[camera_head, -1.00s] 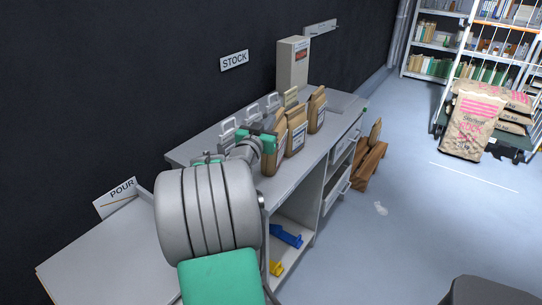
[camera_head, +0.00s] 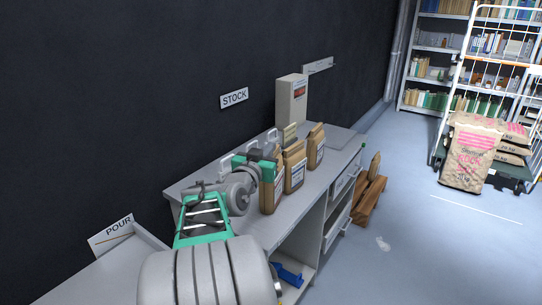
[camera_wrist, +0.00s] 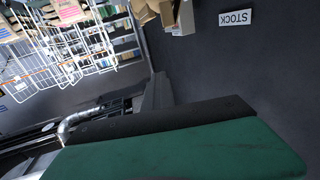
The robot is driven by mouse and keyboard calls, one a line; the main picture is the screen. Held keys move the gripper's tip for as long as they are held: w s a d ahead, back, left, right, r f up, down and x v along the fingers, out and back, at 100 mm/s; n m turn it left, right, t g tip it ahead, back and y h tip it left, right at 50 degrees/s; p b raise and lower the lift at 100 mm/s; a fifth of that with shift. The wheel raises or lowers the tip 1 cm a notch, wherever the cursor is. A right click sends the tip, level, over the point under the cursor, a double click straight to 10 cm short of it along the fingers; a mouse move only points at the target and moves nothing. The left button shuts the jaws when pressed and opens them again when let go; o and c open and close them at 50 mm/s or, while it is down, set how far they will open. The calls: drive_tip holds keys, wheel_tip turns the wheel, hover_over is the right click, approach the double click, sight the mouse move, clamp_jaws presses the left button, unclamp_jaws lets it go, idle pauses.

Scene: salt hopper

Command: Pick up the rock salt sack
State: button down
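The rock salt sack (camera_head: 470,153) is a large tan paper sack with pink stripes and pink "ROCK" lettering. It stands upright at the far right of the head view, at the front of a wire trolley. My gripper (camera_head: 264,169) shows partly as green and black parts over the workbench, beside the small paper bags and well away from the sack. A broad green part with a black edge, on my own arm end, fills the lower wrist view. The fingertips are not clear, so opening cannot be told.
A grey workbench (camera_head: 335,178) carries several brown paper bags (camera_head: 295,168) and a tall box (camera_head: 291,101). A wooden crate (camera_head: 369,195) stands on the floor at its far end. More sacks (camera_head: 513,149) lie on the trolley (camera_head: 440,150). The floor between bench and trolley is mostly clear.

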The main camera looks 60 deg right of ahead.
drive_tip(key=s+a+r, duration=0.4)
drive_tip(key=a+r, duration=0.1)
drive_tip(key=a, duration=0.4)
drive_tip(key=shift+s+a+r+b, duration=0.25)
drive_tip(key=shift+s+r+b, duration=0.1)
drive_tip(key=shift+b, duration=0.1)
drive_tip(key=c, duration=2.2)
unclamp_jaws()
drive_tip(key=shift+c, duration=2.2)
unclamp_jaws()
drive_tip(key=shift+r, duration=0.1)
